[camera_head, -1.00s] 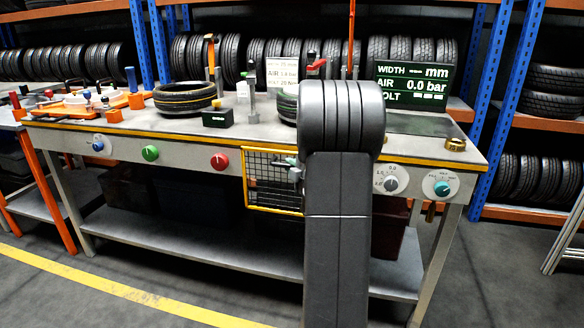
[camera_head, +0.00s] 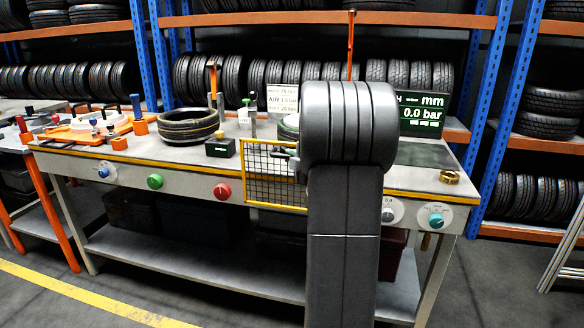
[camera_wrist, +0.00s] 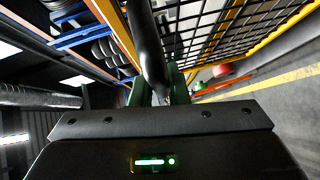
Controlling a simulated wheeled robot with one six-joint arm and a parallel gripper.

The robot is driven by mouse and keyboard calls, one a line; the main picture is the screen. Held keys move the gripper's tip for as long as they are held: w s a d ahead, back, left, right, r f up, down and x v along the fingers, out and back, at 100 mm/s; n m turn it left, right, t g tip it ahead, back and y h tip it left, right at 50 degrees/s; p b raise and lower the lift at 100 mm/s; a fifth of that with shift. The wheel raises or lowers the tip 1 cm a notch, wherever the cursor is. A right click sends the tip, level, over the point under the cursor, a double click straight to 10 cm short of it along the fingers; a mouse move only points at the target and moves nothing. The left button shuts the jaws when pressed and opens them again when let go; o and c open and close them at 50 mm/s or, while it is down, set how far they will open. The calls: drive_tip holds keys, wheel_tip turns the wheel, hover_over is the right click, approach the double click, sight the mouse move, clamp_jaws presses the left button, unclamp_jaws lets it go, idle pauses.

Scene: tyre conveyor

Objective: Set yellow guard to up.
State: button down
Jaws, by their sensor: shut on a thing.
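The yellow guard (camera_head: 247,175) is a yellow frame with dark mesh at the front of the workbench. Its upper part now stands above the bench's front edge, and its lower part overlaps the front panel. My arm hides its right side. In the wrist view, the guard's mesh and yellow frame (camera_wrist: 288,30) fill the upper right. My gripper (camera_wrist: 158,90) has green fingers closed around a dark rounded bar (camera_wrist: 148,45), which looks like the guard's handle. In the head view the gripper is mostly hidden behind my arm.
Red (camera_head: 222,191), green (camera_head: 155,181) and blue (camera_head: 102,171) knobs sit left of the guard on the front panel. A tyre (camera_head: 188,126) and a dark box (camera_head: 221,148) stand on the bench behind. A teal dial (camera_head: 436,220) is at the right.

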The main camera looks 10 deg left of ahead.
wheel_tip(320, 180, up, 8)
drive_tip(key=p, duration=0.3)
drive_tip(key=shift+f+p, duration=0.25)
drive_tip(key=shift+p, duration=0.15)
drive_tip(key=c, duration=1.5)
unclamp_jaws()
drive_tip(key=shift+o, duration=0.5)
drive_tip(key=shift+f, duration=0.1)
drive_tip(key=shift+s+d, duration=0.25)
drive_tip(key=shift+d, duration=0.05)
drive_tip(key=v, duration=1.3)
